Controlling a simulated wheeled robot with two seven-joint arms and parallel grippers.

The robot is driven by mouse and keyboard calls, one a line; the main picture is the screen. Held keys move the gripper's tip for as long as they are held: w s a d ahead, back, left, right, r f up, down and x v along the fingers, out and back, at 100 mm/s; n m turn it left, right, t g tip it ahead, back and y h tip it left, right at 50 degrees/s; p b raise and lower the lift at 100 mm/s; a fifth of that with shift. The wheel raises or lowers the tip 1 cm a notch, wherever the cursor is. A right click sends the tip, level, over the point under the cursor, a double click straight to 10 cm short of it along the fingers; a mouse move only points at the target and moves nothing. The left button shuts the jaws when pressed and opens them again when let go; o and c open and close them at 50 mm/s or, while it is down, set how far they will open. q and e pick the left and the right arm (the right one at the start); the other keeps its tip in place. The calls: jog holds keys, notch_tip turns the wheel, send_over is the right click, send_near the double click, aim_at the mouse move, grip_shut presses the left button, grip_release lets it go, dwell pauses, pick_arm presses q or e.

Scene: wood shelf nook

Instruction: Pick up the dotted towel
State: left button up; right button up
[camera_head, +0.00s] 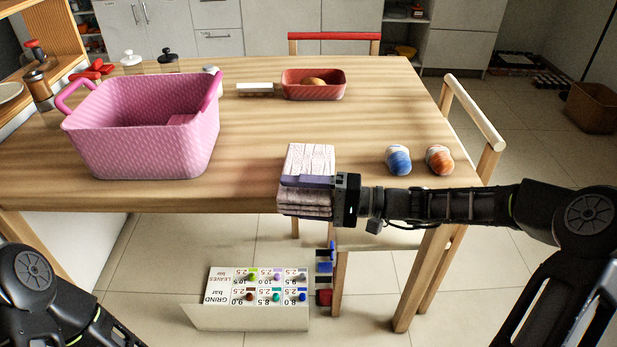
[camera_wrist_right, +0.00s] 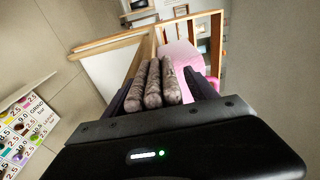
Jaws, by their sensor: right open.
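The dotted towel (camera_head: 308,160) is a folded, pale pink-white patterned bundle at the front edge of the table. Its stacked folds face me. My right gripper (camera_head: 304,195) reaches in from the right and is open, with its fingers along the towel. In the right wrist view, the towel's rolled grey-mauve folds (camera_wrist_right: 153,85) lie between the two dark fingers (camera_wrist_right: 158,88). Whether the fingers touch the towel I cannot tell. My left gripper is out of view; only part of my left arm shows at lower left.
A pink basket (camera_head: 150,135) stands on the table's left side. A red dish (camera_head: 313,87) holds a brown item at the back. Two yarn-like balls, blue (camera_head: 398,160) and orange (camera_head: 439,160), sit right of the towel. A labelled box (camera_head: 255,310) is below the table edge.

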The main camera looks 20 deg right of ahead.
jog(key=shift+c, duration=0.6)
grip_shut()
dwell(0.4)
